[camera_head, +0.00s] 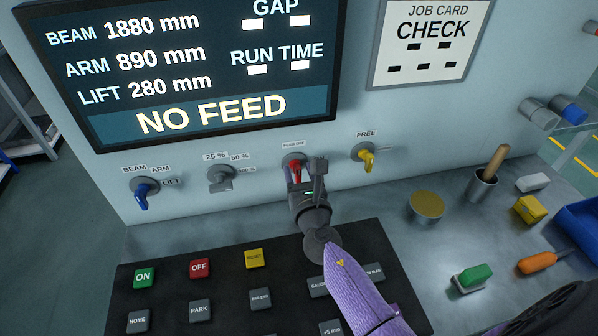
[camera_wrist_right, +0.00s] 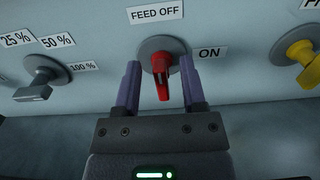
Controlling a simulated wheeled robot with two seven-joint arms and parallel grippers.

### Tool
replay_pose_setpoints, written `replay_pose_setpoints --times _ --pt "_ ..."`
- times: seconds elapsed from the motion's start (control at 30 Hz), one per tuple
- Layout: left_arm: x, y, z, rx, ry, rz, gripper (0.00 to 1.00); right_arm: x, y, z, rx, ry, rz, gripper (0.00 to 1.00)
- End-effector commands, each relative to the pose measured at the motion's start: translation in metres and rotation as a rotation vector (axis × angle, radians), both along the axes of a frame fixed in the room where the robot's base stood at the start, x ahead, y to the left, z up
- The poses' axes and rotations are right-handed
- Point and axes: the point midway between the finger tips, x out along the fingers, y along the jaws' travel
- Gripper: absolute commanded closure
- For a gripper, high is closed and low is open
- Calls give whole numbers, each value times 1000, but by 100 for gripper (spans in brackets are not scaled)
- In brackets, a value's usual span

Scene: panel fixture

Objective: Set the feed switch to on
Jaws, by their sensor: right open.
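The feed switch is a red handle on a round grey base on the panel. It shows in the head view (camera_head: 295,171) and in the right wrist view (camera_wrist_right: 162,80). A FEED OFF label (camera_wrist_right: 156,12) is above it and an ON label (camera_wrist_right: 210,52) is to its right. The handle stands roughly upright, in line with FEED OFF. My right gripper (camera_wrist_right: 160,64) is open, with one finger on each side of the handle and small gaps seeming to remain. In the head view the right gripper (camera_head: 305,174) partly covers the switch. My left gripper is out of view.
A grey percent knob (camera_head: 220,178) and a blue BEAM/ARM/LIFT knob (camera_head: 142,194) are to the left. A yellow FREE knob (camera_head: 366,158) is to the right. The display (camera_head: 200,115) reads NO FEED. A dark button panel (camera_head: 180,285) lies below; a metal cup (camera_head: 483,188) stands right.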

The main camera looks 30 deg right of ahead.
Motion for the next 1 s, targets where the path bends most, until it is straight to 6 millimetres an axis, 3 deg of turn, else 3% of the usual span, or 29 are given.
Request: replay_pose_setpoints --times 0.27,0.5,0.53,1.0 --pt "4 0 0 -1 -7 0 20 3 -1 0 0 0 0 47" --pt "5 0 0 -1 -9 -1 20 3 -1 0 0 0 0 98" --pt "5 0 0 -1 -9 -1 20 3 -1 0 0 0 0 100" --pt "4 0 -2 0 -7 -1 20 2 -1 0 42 -10 0 100"
